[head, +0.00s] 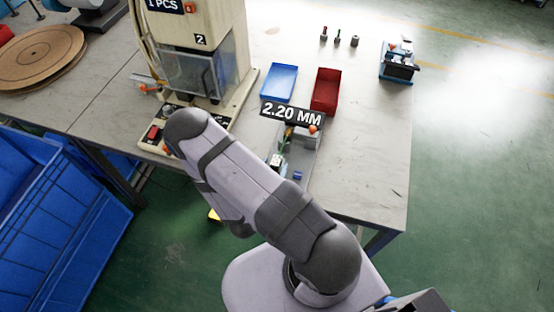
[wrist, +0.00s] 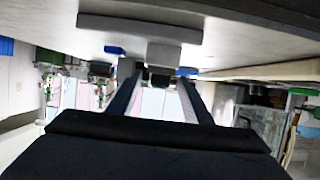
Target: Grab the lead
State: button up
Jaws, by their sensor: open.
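I cannot clearly pick out the lead in either view. In the wrist view, my gripper (wrist: 160,82) is open, with two dark fingers apart and pointing away from the camera. A small dark shape shows between the fingertips; I cannot tell what it is or whether it lies between them or beyond. In the head view my arm hides my gripper. A small station with green and yellow parts (head: 278,160) stands on the table just beyond my arm, below a "2.20 MM" display (head: 291,115).
A press machine (head: 200,38) stands at the back left of the table. A blue bin (head: 279,82) and a red bin (head: 326,92) sit beside it. Several small parts (head: 338,40) and a small device (head: 399,65) are farther right. The table's right side (head: 375,150) is clear.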

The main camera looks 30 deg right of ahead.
jog(key=c, duration=1.1)
jog(key=shift+r, duration=0.15)
jog(key=shift+c, duration=0.2)
notch_tip(320, 180, up, 10)
jog(key=b, duration=0.1)
